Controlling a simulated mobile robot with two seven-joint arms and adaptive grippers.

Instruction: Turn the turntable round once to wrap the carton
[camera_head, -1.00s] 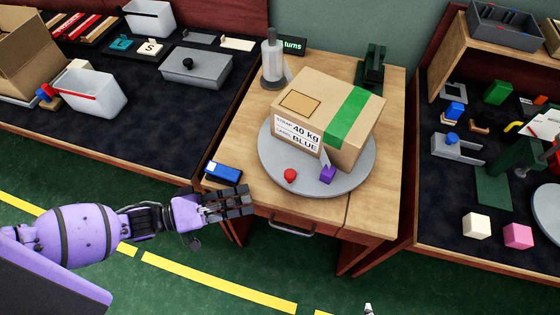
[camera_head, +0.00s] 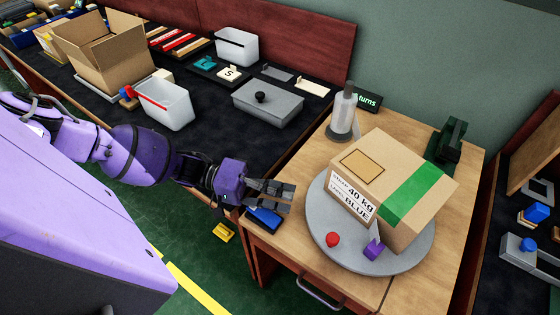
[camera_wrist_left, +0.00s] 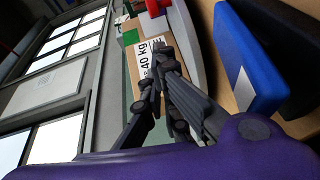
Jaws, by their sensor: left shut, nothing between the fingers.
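The carton (camera_head: 395,183) sits on the round grey turntable (camera_head: 330,257) on the wooden table. It has a green strip and a white label reading 40 kg and BLUE. A red knob (camera_head: 333,239) and a purple block (camera_head: 373,249) are on the turntable's front part. My left gripper (camera_head: 288,192) is shut and empty, left of the turntable and apart from it, close above a blue box (camera_head: 264,218). The left wrist view shows the shut fingers (camera_wrist_left: 162,72), the carton label (camera_wrist_left: 150,65) and the blue box (camera_wrist_left: 245,60). My right gripper is not in view.
A film roll on a stand (camera_head: 343,112) and a small dark sign (camera_head: 367,100) stand behind the turntable. A dark green device (camera_head: 446,145) is at the table's back right. A grey lidded box (camera_head: 268,102) and a white bin (camera_head: 165,105) stand on the left bench.

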